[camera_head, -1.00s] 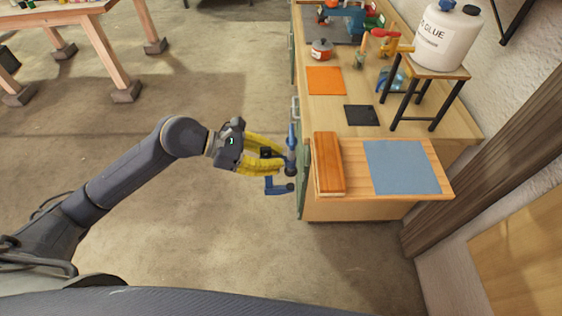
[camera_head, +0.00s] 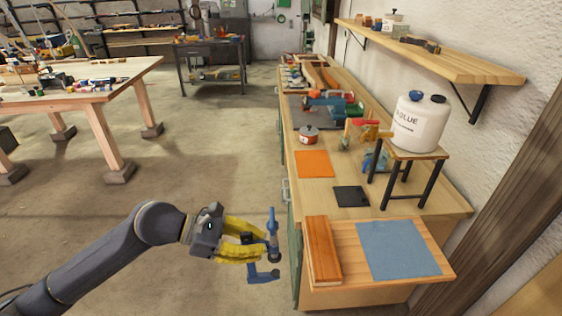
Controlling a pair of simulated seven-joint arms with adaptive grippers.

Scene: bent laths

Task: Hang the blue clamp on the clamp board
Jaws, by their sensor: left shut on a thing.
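The blue clamp (camera_head: 273,228) is in my left gripper (camera_head: 264,249), left of the workbench's near end. My left gripper has yellow fingers and is shut on the clamp's dark bar. The clamp's blue bar stands roughly upright, and its lower blue jaw (camera_head: 263,276) sticks out below the fingers. The clamp hangs in the air over the floor, and it looks apart from the bench. I cannot make out a clamp board for certain in this view. My right gripper is not in view.
The workbench (camera_head: 345,212) holds a reddish-brown wooden block (camera_head: 322,250), a blue-grey mat (camera_head: 398,249), an orange sheet (camera_head: 314,164) and a black square (camera_head: 351,197). A white glue jug (camera_head: 419,122) stands on a small stand. A wall shelf (camera_head: 470,62) is above.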

